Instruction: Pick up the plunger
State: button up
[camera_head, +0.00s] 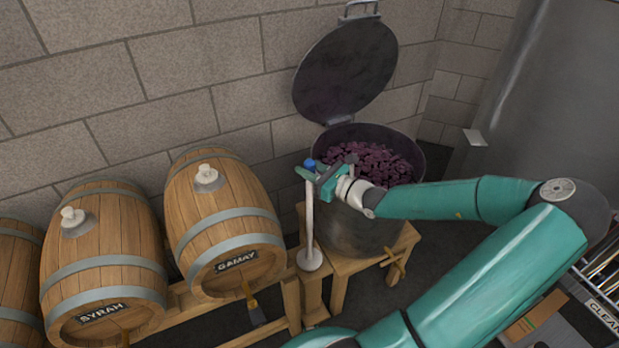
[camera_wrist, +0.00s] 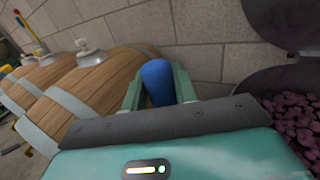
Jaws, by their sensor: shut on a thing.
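The plunger (camera_head: 309,225) is a pale rod with a blue top and a round white disc at its lower end. It hangs upright in the camera_head view, left of the dark vat. My gripper (camera_head: 314,172) is shut on it near the blue top. In the camera_wrist view the blue top (camera_wrist: 157,82) sits between the two green fingers of my gripper (camera_wrist: 158,90). The disc appears at the wooden stand between the barrels and the vat; I cannot tell whether it touches the wood.
The open vat (camera_head: 360,232) holds purple grapes (camera_head: 375,163), its round lid (camera_head: 345,72) raised behind. The Gamay barrel (camera_head: 226,215) and Syrah barrel (camera_head: 103,255) lie left on a wooden rack. A block wall (camera_head: 170,85) stands behind. A large grey tank (camera_head: 545,90) is at right.

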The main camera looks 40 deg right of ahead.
jog(key=shift+r, duration=0.8)
jog(key=s+a+r, duration=0.5)
jog(key=s+r, duration=0.5)
jog(key=s, duration=0.3)
jog(key=shift+r, duration=0.2)
jog(key=shift+s, duration=0.15)
